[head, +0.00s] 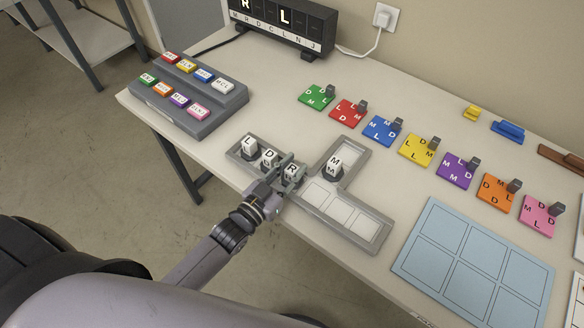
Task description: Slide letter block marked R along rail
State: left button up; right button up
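The grey rail tray (365,239) lies on the table, with a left arm, a branch toward the back and a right arm with empty marked cells. White letter blocks L (248,146), D (269,158) and R (292,172) stand in a row in the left arm. A block marked M (334,165) stands in the back branch. My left gripper (290,164) is at block R, its fingers close around or beside it. The fingers overlap the block, so I cannot tell whether they grip it. My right gripper is not in view.
A grey rack (184,116) with coloured labelled tiles stands at left. Coloured letter cards, including a green one (315,97), line the back. A blue gridded mat (473,262) lies at right. A display (283,24) shows R and L. The rail's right arm is clear.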

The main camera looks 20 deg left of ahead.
pick_arm(q)
jog(key=o, duration=0.5)
jog(key=shift+s, duration=0.1)
jog(key=v, duration=1.1)
jog(key=shift+s, duration=0.4)
jog(key=shift+a, duration=0.1)
